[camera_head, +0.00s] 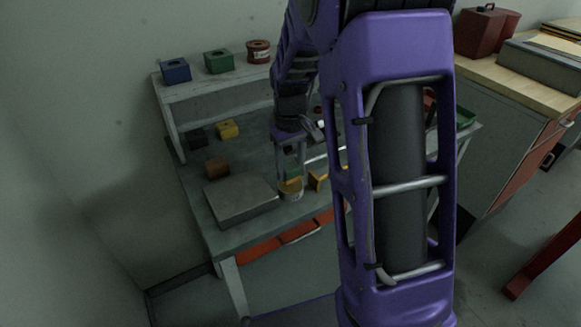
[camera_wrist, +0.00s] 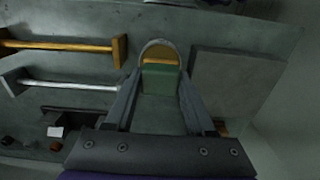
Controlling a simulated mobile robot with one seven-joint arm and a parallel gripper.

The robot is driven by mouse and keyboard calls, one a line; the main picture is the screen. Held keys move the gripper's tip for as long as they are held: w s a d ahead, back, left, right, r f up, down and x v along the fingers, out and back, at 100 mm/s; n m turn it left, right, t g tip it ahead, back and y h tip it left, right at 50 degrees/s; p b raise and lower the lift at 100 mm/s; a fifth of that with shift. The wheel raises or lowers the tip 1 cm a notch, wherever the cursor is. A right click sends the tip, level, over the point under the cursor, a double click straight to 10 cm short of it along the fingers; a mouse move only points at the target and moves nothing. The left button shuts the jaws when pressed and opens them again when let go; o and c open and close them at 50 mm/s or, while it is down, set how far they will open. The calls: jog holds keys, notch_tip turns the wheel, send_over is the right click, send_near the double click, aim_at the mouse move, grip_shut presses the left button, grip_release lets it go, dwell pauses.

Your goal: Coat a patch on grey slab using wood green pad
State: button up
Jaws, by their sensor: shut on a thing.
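The grey slab (camera_head: 240,199) lies flat on the bench near its front left corner. It also shows in the wrist view (camera_wrist: 232,85), right of my fingers. My gripper (camera_head: 290,170) points down, to the right of the slab. In the wrist view my gripper (camera_wrist: 158,85) is shut on the green pad (camera_wrist: 160,82), a green block between the fingertips. Any wooden part of the pad cannot be made out. A round pot (camera_head: 291,192) with yellow-orange contents is right by the fingertips; it also shows in the wrist view (camera_wrist: 158,50). Whether the pad touches it is unclear.
A brown block (camera_head: 216,167), a yellow block (camera_head: 228,128) and a dark block (camera_head: 197,137) stand behind the slab. A yellow bar handle (camera_wrist: 60,46) and a silver bar handle (camera_wrist: 70,85) are beside the pot. The raised back shelf holds several small containers.

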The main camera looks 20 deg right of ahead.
aim_at(290, 166)
jog(key=shift+r, duration=2.45)
